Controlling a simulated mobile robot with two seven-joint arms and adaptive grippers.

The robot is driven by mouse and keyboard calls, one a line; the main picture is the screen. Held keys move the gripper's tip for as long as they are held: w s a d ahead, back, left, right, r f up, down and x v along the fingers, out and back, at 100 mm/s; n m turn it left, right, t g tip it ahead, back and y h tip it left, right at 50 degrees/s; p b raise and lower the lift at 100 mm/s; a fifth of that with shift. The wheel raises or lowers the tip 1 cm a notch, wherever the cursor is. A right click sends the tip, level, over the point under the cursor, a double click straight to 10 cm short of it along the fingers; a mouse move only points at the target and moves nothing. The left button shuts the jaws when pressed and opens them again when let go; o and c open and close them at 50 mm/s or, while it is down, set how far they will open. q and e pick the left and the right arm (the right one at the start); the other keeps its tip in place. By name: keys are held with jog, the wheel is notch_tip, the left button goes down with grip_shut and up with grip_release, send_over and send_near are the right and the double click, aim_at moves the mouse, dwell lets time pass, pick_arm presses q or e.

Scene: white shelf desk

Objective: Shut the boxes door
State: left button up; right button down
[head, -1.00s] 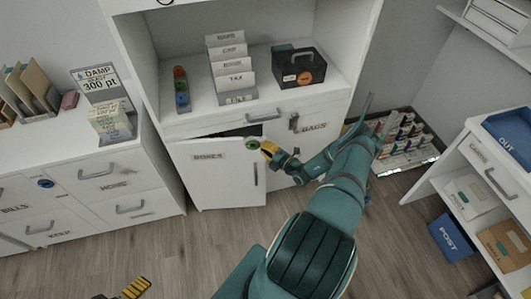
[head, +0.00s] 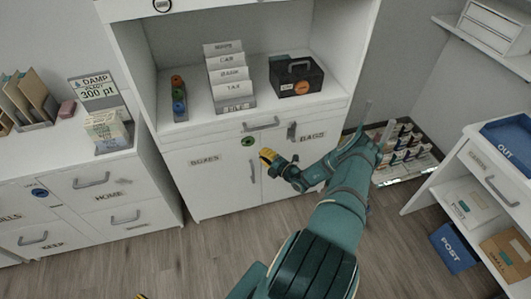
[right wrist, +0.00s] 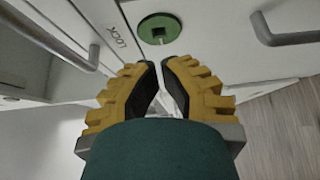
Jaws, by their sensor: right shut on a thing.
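The boxes door (head: 212,182) is the white left lower door of the cabinet, with a label and a vertical handle (head: 253,172). In the head view it looks flush with the front, with no visible gap. A round green lock (head: 247,141) sits just above its top right corner. My right gripper (head: 266,156) is just right of this lock, at the cabinet front. In the right wrist view its yellow fingers (right wrist: 161,72) nearly meet just below the green lock (right wrist: 159,28); what they hold is hidden. Only a sliver of my left gripper (head: 141,297) shows at the bottom edge.
The drawer above has a handle (head: 262,124). A file rack (head: 232,104) and a black box (head: 297,75) stand on the shelf above. A drawer unit (head: 97,185) adjoins on the left. Bottles (head: 400,148) stand on a floor tray at right. The wooden floor in front is clear.

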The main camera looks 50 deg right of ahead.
pick_arm(q)
jog(key=shift+s+a+r+p, duration=0.1)
jog(key=shift+s+r+p, duration=0.25)
jog(key=shift+s+r, duration=0.15)
pick_arm(e)
jog(key=s, duration=1.1)
jog(key=shift+d, duration=0.4)
